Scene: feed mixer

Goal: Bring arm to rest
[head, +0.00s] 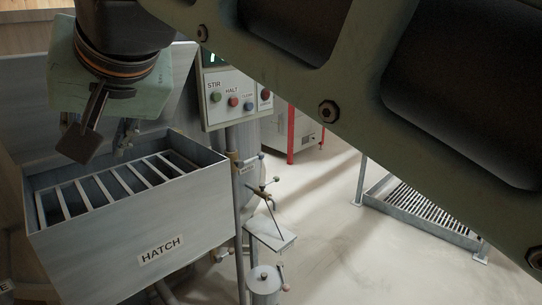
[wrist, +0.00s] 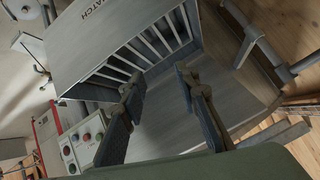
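My gripper (head: 100,142) hangs at the upper left of the head view, over the slatted metal box labelled HATCH (head: 163,262). Its dark fingers point down and look empty. In the wrist view my gripper (wrist: 158,86) shows two fingers with a clear gap between them, and nothing is held. The HATCH box (wrist: 110,48) with its bars lies beyond the fingertips there. My green arm link crosses the upper right of the head view and hides much of the background.
A control panel (head: 234,97) with STIR and HALT buttons stands right of the box. A small tap (head: 268,196) and a lidded can (head: 263,279) are below it. A floor grate (head: 425,212) lies at right. Pale floor between is clear.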

